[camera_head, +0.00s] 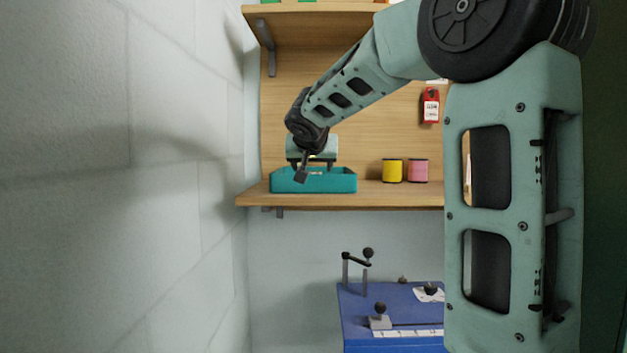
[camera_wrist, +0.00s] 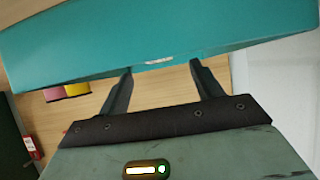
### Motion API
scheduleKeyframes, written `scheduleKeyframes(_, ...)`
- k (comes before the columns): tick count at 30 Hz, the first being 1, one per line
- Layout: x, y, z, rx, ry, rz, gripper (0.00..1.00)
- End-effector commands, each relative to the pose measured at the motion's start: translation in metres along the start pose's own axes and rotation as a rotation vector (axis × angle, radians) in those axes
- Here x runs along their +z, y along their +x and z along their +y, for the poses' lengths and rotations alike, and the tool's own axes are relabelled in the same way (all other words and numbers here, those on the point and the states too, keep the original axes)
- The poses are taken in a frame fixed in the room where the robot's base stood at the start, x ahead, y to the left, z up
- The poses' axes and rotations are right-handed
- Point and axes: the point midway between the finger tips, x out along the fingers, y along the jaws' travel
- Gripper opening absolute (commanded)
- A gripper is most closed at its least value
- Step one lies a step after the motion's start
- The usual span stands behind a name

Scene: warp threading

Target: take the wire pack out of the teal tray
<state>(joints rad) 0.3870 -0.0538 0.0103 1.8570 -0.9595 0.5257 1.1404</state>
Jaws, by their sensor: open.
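The teal tray (camera_head: 342,183) sits on the wooden shelf, and its outer wall (camera_wrist: 225,30) fills the top of the wrist view. My gripper (camera_head: 311,167) is over the tray, its fingers pointing down at the tray's rim. In the wrist view the gripper (camera_wrist: 161,67) is open, with its two fingers apart and nothing seen held between them. A small pale patch shows at the tray's edge between the fingertips; I cannot tell whether it is part of the wire pack. The tray's inside is mostly hidden.
A yellow spool (camera_head: 392,171) and a pink spool (camera_head: 418,171) stand on the shelf (camera_head: 385,195) right of the tray. A red tag (camera_head: 429,106) hangs on the back panel. A blue bench (camera_head: 365,320) with knobs is below. A block wall (camera_head: 150,170) is at left.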

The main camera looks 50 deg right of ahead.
Motion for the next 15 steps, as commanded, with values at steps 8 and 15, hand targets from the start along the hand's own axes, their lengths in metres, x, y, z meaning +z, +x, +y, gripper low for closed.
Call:
scheduleKeyframes(8, 0.0, 0.032, 0.004, 0.003, -0.003, -0.003, 0.65)
scheduleKeyframes(15, 0.0, 0.053, 0.003, 0.0, 0.0, -0.001, 0.65)
